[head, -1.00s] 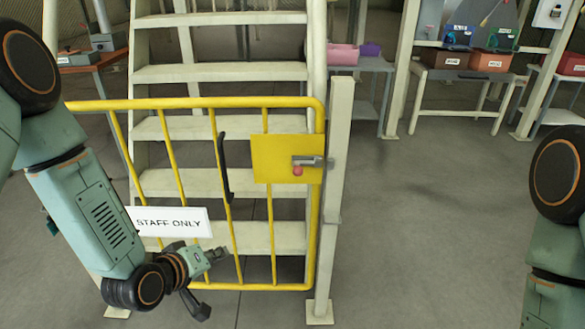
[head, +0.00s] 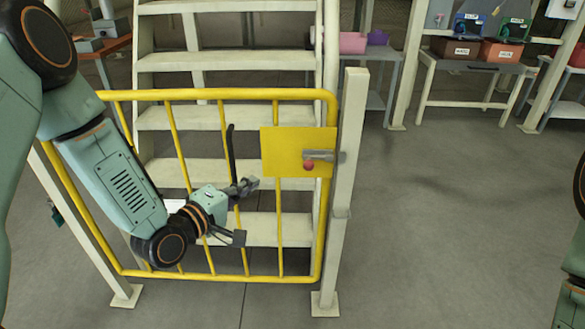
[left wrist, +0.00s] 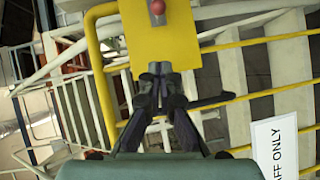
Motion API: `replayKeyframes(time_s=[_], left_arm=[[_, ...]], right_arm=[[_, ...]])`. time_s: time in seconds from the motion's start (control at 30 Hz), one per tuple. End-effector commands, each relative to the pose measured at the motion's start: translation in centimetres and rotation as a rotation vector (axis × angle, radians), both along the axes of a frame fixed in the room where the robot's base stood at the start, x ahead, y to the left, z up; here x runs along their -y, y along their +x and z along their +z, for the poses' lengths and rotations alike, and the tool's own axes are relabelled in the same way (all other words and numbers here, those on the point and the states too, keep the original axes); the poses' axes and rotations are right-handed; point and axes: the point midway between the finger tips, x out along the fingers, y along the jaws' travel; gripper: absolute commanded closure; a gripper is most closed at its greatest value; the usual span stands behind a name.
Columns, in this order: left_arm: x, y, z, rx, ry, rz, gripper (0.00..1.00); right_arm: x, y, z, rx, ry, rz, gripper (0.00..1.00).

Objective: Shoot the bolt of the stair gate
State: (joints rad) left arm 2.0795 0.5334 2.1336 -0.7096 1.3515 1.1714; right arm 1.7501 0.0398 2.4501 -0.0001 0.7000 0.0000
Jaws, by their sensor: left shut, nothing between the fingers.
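The yellow stair gate (head: 215,95) stands across the foot of pale stairs, its right side beside a pale post (head: 350,150). A yellow plate (head: 280,150) on it carries a grey bolt (head: 322,156) with a red knob (head: 309,165). The bolt's end lies close to the post; I cannot tell whether it enters a keeper. My left gripper (head: 247,187) is shut and empty, left of and below the plate. In the left wrist view its fingertips (left wrist: 160,72) point towards the plate (left wrist: 160,45), with the red knob (left wrist: 157,7) beyond them at the top edge. My right gripper is out of view.
A black handle (head: 230,150) stands on the gate bars close to my left gripper. A white STAFF ONLY sign (left wrist: 274,150) hangs on the gate, mostly hidden by my arm in the head view. Benches with boxes (head: 455,48) stand behind right; the floor there is clear.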

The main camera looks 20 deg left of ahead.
Motion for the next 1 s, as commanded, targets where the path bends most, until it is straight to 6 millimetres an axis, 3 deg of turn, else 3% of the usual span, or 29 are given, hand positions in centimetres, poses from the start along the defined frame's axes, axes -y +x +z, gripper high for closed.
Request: replayKeyframes(time_s=[0.27,0.83,1.0], left_arm=[[0.2,0.9,-0.2,0.001,0.006,-0.005,1.0],[3.2,10.1,-1.6,0.003,0.006,-0.009,1.0],[5.2,10.9,-2.0,0.0,0.005,-0.009,1.0]], right_arm=[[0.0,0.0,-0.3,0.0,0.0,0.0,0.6],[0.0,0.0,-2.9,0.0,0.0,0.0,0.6],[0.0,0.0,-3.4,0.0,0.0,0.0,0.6]])
